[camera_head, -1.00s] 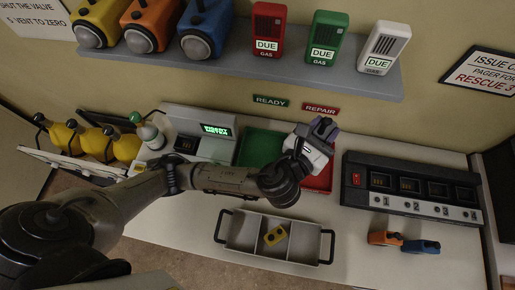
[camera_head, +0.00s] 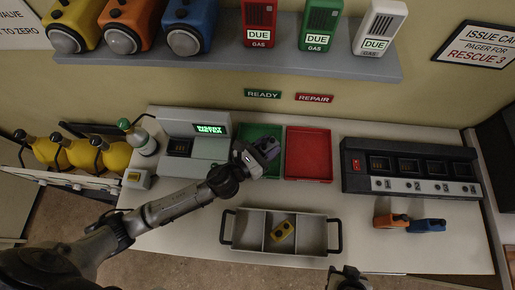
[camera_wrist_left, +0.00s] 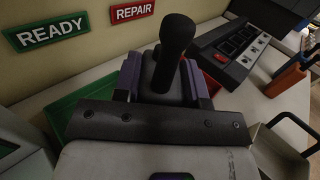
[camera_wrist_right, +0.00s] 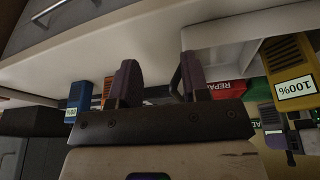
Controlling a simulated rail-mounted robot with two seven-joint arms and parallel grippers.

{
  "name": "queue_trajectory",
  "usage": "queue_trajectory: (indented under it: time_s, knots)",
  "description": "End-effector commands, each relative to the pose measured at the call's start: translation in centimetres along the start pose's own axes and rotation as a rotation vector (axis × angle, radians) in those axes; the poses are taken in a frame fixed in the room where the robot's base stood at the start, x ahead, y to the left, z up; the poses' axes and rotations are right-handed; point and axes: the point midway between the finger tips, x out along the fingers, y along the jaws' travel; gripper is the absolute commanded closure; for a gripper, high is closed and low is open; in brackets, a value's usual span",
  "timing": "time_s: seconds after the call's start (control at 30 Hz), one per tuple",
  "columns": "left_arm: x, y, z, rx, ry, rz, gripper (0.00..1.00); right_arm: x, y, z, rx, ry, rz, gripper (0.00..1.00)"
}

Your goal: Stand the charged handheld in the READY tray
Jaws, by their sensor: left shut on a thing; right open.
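My left gripper (camera_head: 262,152) is shut on a dark grey handheld with a thick black antenna (camera_wrist_left: 172,50). The handheld is over the right part of the green READY tray (camera_head: 262,130); I cannot tell whether it touches the tray. My right gripper (camera_wrist_right: 157,85) is open and empty, low at the front.
The red REPAIR tray (camera_head: 308,155) beside the green one is empty. A black charger (camera_head: 410,168) with numbered bays stands at right. The grey carrier (camera_head: 333,236) stands in front. A grey tester with a green display (camera_head: 210,129) stands left of the trays.

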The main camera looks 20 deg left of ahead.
Motion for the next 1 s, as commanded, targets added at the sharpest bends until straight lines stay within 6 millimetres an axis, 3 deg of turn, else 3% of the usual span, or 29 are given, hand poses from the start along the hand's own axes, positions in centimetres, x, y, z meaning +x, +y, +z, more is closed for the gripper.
queue_trajectory:
  time_s: [0.1,0.3,0.43,0.7,1.0]
  knots:
    - [-0.6,1.8,-1.3,0.000,0.001,0.002,0.99,0.5,0.0,0.2,-0.001,0.000,0.001,0.57]
    - [-1.1,3.3,-2.1,0.000,-0.001,0.001,0.99,0.7,0.0,0.2,0.000,0.001,0.000,0.57]
    - [-1.2,3.5,-2.5,-0.001,-0.001,0.000,0.99,0.9,-0.1,0.2,0.002,0.001,-0.001,0.57]
    - [-1.1,3.5,-5.8,-0.003,-0.001,0.001,0.99,1.8,-0.3,0.4,0.009,0.004,-0.006,0.57]
    - [-1.1,3.5,-6.1,0.000,-0.002,0.000,0.99,1.8,-0.3,0.4,0.009,0.004,-0.007,0.57]
